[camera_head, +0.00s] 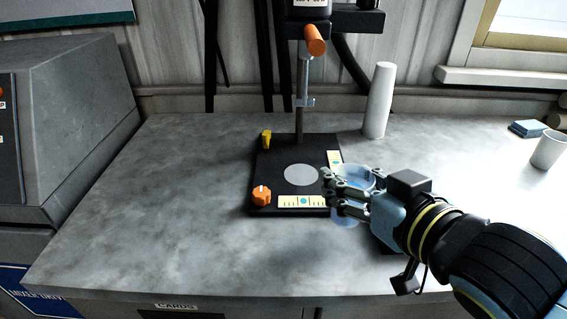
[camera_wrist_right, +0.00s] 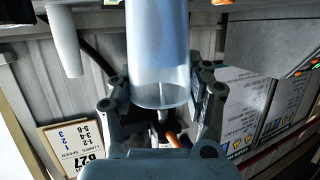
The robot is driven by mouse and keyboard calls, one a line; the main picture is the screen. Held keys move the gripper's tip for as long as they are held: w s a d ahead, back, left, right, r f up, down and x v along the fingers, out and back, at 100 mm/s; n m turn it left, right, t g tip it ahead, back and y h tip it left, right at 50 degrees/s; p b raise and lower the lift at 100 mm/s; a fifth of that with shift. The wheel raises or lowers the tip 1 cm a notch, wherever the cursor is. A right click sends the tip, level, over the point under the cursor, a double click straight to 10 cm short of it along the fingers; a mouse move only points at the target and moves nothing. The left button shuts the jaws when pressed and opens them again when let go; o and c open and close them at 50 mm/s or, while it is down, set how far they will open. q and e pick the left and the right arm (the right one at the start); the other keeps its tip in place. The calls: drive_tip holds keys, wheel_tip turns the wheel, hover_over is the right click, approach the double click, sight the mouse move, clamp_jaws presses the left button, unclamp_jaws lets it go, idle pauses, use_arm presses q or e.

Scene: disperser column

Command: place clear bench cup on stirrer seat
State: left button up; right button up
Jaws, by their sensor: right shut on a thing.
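The clear bench cup (camera_head: 356,174) is a see-through, bluish cup. My right gripper (camera_head: 343,190) is shut on it at the right front of the stirrer base, and the fingers hide part of it. In the right wrist view the cup (camera_wrist_right: 160,85) stands between the two fingers (camera_wrist_right: 162,108). The stirrer seat (camera_head: 301,175) is a pale grey disc on the black base plate (camera_head: 275,152), with nothing on it. The cup is to the right of the disc. Whether its bottom touches anything, I cannot tell. My left gripper is in neither view.
The disperser's shaft (camera_head: 301,75) and orange handle (camera_head: 314,40) rise behind the seat. An orange knob (camera_head: 261,195) and yellow clip (camera_head: 266,139) are on the base's left side. A white cup stack (camera_head: 378,100) stands behind right. The counter's left part (camera_head: 160,190) is clear.

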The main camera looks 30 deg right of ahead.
drive_tip(key=x, duration=0.5)
drive_tip(key=r+p+x, duration=0.1)
drive_tip(key=x, duration=0.5)
drive_tip(key=r+p+x, duration=0.1)
drive_tip(key=x, duration=0.4)
drive_tip(key=shift+w+d+f, duration=0.1)
drive_tip(key=shift+w+d, duration=0.1)
drive_tip(key=shift+w, duration=0.3)
drive_tip(key=shift+f, duration=0.25)
drive_tip(key=shift+f, duration=0.15)
drive_tip(key=o, duration=1.3)
